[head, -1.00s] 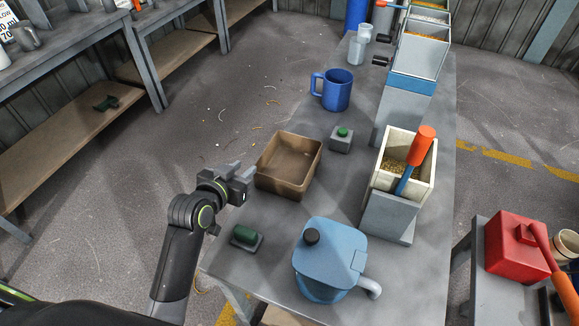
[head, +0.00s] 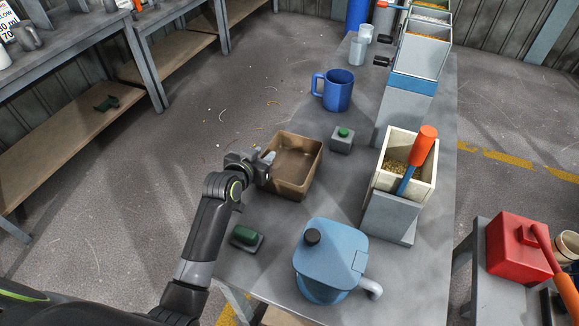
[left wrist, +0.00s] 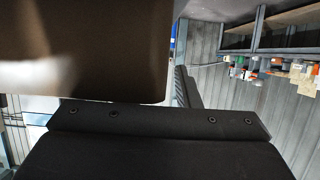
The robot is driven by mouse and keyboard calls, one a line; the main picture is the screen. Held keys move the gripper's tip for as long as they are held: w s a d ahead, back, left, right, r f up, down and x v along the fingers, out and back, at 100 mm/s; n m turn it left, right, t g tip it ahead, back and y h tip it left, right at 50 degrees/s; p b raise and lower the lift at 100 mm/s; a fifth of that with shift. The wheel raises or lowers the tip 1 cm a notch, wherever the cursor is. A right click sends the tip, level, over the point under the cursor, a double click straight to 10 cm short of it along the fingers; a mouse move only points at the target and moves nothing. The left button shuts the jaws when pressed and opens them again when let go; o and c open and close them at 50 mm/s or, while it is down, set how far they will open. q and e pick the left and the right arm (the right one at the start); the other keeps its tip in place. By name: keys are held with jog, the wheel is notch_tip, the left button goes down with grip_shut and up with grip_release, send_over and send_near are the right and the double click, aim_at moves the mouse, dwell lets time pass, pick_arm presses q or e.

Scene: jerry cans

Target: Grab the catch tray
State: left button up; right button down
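The catch tray is probably the brown open box (head: 302,184) on the grey bench in the head view. It sits flat and looks empty. My left gripper (head: 267,166) is at its left wall, with one fingertip showing at the rim. The other finger is hard to make out, and I cannot tell whether the fingers are closed on the wall. In the left wrist view a brown surface (left wrist: 90,60), likely the tray's wall, fills the upper left close to the camera. My right gripper is not in view.
A blue jerry can (head: 325,262) and a small green-topped block (head: 246,238) are nearer. A cream bin (head: 404,168) with an orange-handled tool stands to the right.

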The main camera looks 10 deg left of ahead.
pick_arm(q)
grip_shut()
dwell(0.3)
